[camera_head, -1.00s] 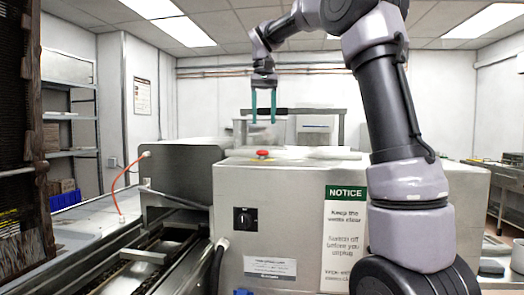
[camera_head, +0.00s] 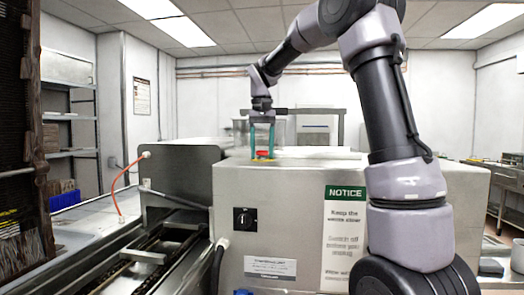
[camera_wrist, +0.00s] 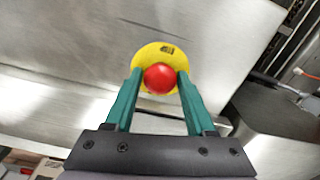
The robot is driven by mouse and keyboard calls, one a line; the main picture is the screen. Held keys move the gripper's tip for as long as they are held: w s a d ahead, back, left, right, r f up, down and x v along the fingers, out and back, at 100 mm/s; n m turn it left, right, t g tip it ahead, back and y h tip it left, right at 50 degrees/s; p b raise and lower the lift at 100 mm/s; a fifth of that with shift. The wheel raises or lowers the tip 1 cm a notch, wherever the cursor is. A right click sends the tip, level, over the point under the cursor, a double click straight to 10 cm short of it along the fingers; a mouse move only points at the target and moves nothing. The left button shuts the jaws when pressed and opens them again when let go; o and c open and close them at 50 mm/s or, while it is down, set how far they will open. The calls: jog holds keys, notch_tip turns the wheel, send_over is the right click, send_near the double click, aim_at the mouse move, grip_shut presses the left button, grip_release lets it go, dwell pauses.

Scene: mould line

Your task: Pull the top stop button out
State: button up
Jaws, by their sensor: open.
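The red stop button (camera_head: 263,154) sits on a yellow disc on top of the steel machine cabinet (camera_head: 285,190). In the wrist view the red button (camera_wrist: 160,78) shows in front of its yellow disc (camera_wrist: 154,53). My gripper (camera_head: 263,150) points down over the button, with its two teal fingers on either side of it. The wrist view shows my gripper (camera_wrist: 158,82) open, one fingertip left and one right of the button. Whether the fingers touch the button cannot be told.
A black rotary switch (camera_head: 245,220) and a green-headed notice (camera_head: 345,235) are on the cabinet front. A steel panel (camera_head: 180,170) with an orange hose (camera_head: 117,190) stands left. The cabinet top around the button looks clear.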

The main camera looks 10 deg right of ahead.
grip_shut()
dwell(1.4)
